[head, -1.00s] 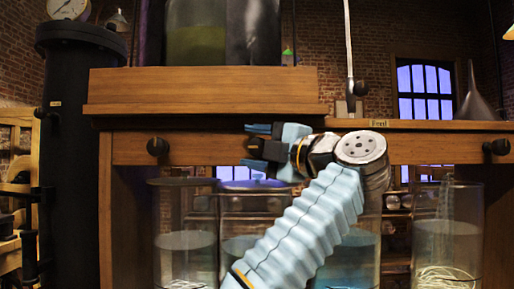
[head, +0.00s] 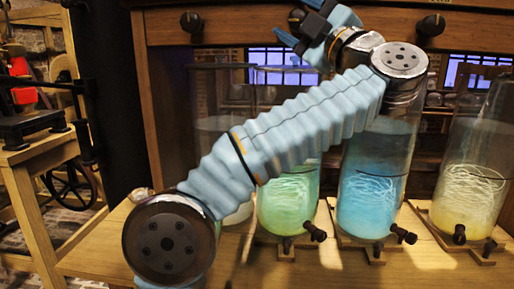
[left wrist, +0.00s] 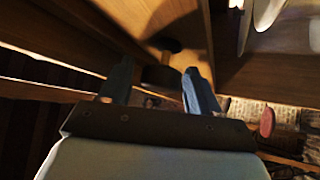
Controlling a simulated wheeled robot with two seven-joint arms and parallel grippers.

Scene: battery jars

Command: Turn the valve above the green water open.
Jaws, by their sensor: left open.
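The jar of green water (head: 290,208) stands on the wooden bench, second from the left in the row. Dark round valve knobs sit along the wooden beam above the jars. My left gripper (head: 297,21) is at the beam above the green jar, its blue fingers apart and tilted. A dark knob (left wrist: 160,74) shows between the open fingers (left wrist: 158,88) in the left wrist view. Whether the fingers touch it cannot be told. My left arm crosses in front of the jars and hides the green jar's upper part. My right gripper is not in view.
One knob (head: 191,22) is to the left on the beam and another (head: 432,25) to the right. A blue-water jar (head: 372,195) and a yellow one (head: 468,190) stand right of the green jar. A wooden stand with a red part (head: 22,95) is at far left.

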